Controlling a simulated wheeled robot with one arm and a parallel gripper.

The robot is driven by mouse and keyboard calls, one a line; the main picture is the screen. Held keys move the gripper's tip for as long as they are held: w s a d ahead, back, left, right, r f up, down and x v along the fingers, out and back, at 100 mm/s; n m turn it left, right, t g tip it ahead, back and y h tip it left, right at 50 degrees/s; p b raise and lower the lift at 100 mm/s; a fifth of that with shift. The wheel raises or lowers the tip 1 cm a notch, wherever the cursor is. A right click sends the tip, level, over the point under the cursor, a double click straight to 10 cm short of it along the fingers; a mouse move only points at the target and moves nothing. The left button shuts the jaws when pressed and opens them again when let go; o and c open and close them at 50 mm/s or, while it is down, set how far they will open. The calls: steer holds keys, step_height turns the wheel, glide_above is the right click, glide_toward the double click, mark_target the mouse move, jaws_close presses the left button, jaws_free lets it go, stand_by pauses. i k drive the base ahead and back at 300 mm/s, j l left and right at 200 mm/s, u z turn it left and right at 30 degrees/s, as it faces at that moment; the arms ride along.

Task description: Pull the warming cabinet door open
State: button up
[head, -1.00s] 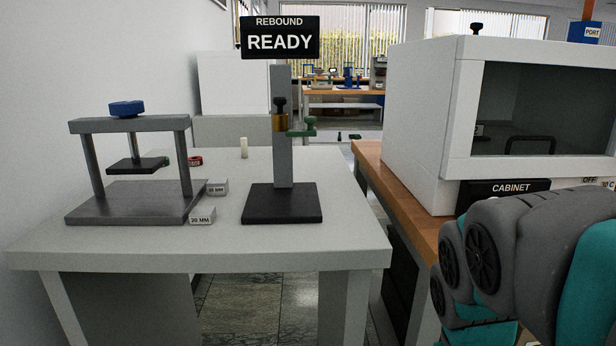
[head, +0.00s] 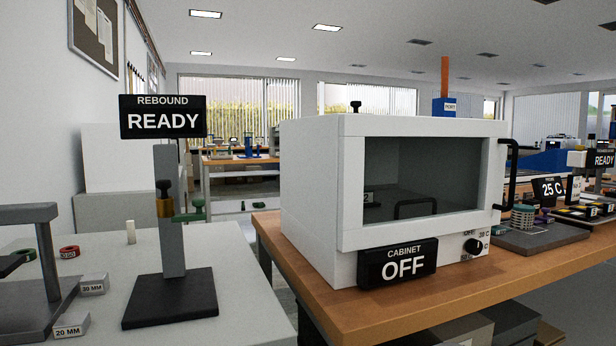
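The warming cabinet (head: 308,200) is a white box standing on a wooden bench. Its door (head: 425,135) has a white frame around a dark window (head: 410,185) and looks shut. A black vertical bar handle (head: 510,175) stands out at the door's right edge. A black sign (head: 397,264) below the door reads CABINET OFF, with a dark knob (head: 473,246) to its right. My gripper is not in view, so its position and state are hidden.
The wooden bench (head: 330,305) carries a metal plate (head: 540,235) with stacked discs right of the cabinet. A grey table (head: 245,300) at left holds the rebound stand (head: 172,230), reading READY, and a press (head: 35,285). A gap separates table and bench.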

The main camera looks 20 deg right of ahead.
mark_target(352, 236)
steer(key=z, duration=1.4)
steer(key=l, duration=1.55)
steer(key=u, duration=1.2)
steer(key=k+j, duration=0.05)
